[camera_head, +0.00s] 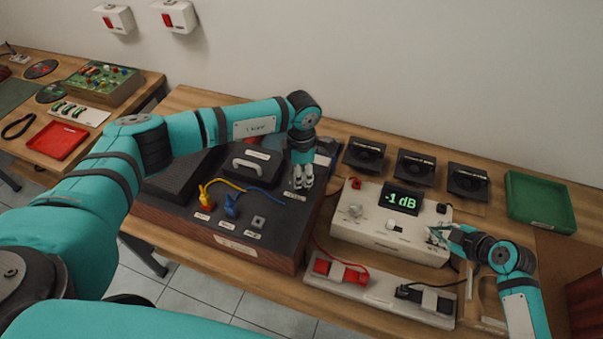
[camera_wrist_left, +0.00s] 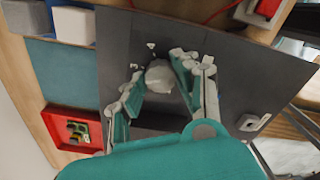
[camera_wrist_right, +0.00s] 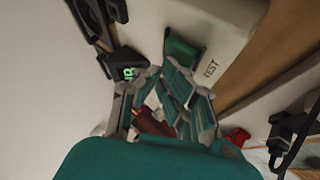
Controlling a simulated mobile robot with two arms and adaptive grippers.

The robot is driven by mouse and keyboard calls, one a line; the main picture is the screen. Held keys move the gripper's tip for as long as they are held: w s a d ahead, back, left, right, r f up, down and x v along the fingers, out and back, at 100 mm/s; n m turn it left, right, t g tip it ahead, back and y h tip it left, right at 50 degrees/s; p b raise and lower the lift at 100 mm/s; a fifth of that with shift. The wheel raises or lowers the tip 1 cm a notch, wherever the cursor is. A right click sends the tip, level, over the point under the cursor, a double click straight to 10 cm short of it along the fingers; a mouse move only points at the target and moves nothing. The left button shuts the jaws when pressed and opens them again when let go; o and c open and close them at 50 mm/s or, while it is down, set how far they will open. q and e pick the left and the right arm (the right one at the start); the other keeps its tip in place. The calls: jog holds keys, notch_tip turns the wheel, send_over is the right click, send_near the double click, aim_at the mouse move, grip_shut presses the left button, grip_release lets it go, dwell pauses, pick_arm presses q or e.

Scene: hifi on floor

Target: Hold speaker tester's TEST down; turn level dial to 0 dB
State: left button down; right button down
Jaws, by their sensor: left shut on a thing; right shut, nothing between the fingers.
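The white speaker tester (camera_head: 375,238) stands right of the dark hifi unit (camera_head: 235,222). Its display (camera_head: 402,198) reads -1 dB in green. My left gripper (camera_head: 303,182) is shut around a round pale dial (camera_wrist_left: 158,75) on the hifi unit's dark top. My right gripper (camera_head: 435,238) is shut and empty at the right end of the tester. The TEST label (camera_wrist_right: 210,68) shows beside its fingers in the right wrist view, near a green block (camera_wrist_right: 180,50). Whether the fingertips press the TEST button cannot be told; they cover that spot in the head view.
Several black speaker drivers (camera_head: 415,167) and a green tray (camera_head: 541,202) lie behind the tester. A white strip (camera_head: 380,289) with red and black plugs lies in front of it. Yellow (camera_head: 206,199) and blue (camera_head: 231,206) plugs with cables stand on the hifi unit.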

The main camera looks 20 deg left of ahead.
pick_arm(q)
jog(key=m, duration=0.3)
jog(key=shift+m, duration=0.3)
dwell(0.3)
jog(key=c, duration=1)
grip_release()
